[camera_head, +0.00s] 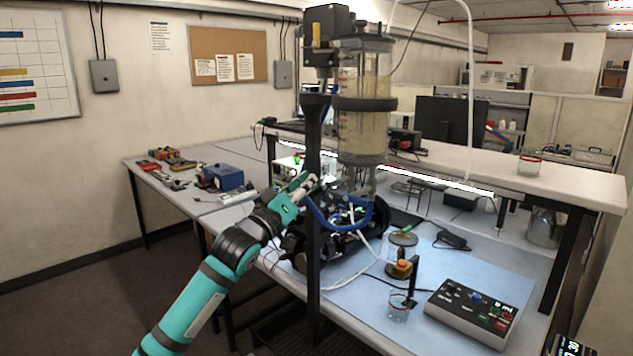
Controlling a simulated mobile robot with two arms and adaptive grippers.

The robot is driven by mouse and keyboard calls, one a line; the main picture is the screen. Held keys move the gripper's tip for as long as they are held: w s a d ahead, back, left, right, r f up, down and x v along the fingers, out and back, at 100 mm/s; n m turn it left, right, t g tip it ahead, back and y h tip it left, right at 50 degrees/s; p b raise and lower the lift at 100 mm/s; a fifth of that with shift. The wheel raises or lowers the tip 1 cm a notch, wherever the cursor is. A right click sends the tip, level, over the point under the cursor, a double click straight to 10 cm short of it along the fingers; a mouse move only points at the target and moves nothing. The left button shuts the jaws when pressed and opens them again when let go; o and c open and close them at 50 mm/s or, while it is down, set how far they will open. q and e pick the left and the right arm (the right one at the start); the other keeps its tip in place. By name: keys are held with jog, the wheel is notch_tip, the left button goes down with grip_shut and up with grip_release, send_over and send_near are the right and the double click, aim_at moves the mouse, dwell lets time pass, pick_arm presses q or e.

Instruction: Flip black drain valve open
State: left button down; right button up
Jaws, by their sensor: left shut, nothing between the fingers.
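A clear upright cylinder (362,135) with cloudy tan contents is held by black bands on a dark post (313,240). A narrow clear outlet (362,182) shows under its base. I cannot clearly make out the black drain valve among the dark parts and tubes there. My left gripper (308,184), on a teal arm, is shut and empty. In the picture it is beside the post, left of the outlet; I cannot tell whether it touches anything. My right gripper is not in view.
A blue hose (340,226) and white tubing hang below the cylinder. A control box (472,312) is at the right. The blue mat (470,262) has free room.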

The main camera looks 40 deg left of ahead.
pick_arm(q)
jog(key=shift+w+f, duration=0.2)
jog(key=shift+f, duration=1)
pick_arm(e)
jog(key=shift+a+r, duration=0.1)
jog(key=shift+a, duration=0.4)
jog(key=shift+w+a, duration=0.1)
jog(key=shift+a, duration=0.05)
